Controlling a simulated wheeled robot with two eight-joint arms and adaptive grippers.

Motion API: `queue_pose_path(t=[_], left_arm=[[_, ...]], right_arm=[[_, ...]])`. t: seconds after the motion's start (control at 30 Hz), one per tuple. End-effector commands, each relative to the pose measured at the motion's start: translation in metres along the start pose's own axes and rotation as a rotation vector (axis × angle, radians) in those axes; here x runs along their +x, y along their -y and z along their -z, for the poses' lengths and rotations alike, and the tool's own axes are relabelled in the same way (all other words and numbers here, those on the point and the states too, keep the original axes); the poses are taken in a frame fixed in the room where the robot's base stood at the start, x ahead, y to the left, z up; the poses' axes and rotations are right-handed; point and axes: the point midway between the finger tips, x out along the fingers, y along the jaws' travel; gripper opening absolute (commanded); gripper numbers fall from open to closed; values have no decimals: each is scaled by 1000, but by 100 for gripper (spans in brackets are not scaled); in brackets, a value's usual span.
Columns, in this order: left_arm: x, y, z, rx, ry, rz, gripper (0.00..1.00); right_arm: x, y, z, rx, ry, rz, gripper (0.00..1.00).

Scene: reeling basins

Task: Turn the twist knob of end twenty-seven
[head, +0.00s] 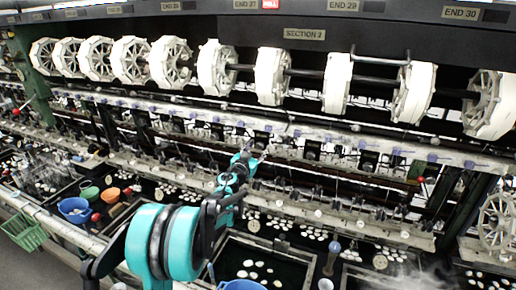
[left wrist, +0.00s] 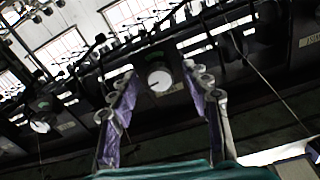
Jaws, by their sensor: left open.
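My left gripper (head: 252,155) reaches to the row of small dark units below the reels. In the left wrist view, my left gripper (left wrist: 160,78) is open, with a finger on each side of a round white knob (left wrist: 159,80) on a dark plate. The knob appears beyond the fingertips; I cannot tell whether they touch it. In the head view the arm and gripper largely cover this spot. My right gripper is not in view.
A second white knob (left wrist: 39,126) is at the left in the left wrist view. Large white reels (head: 271,76) line the frame above the arm. Below are basins with white cocoons (head: 252,270), a blue bowl (head: 74,209) and a green crate (head: 24,231).

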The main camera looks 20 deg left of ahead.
Motion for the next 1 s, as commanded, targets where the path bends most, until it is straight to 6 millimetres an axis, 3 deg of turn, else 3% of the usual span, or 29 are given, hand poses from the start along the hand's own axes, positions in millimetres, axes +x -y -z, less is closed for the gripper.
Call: queue_pose_path(t=[0.2, 0.4, 0.77, 1.0], left_arm=[[0, 0, 0, 0, 0, 0, 48], [0, 0, 0, 0, 0, 0, 0], [0, 0, 0, 35, 0, 0, 0], [0, -1, -1, 167, 0, 0, 0]], right_arm=[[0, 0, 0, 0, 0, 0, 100], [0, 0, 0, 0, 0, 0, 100], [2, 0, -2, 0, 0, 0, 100], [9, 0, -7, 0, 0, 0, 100]])
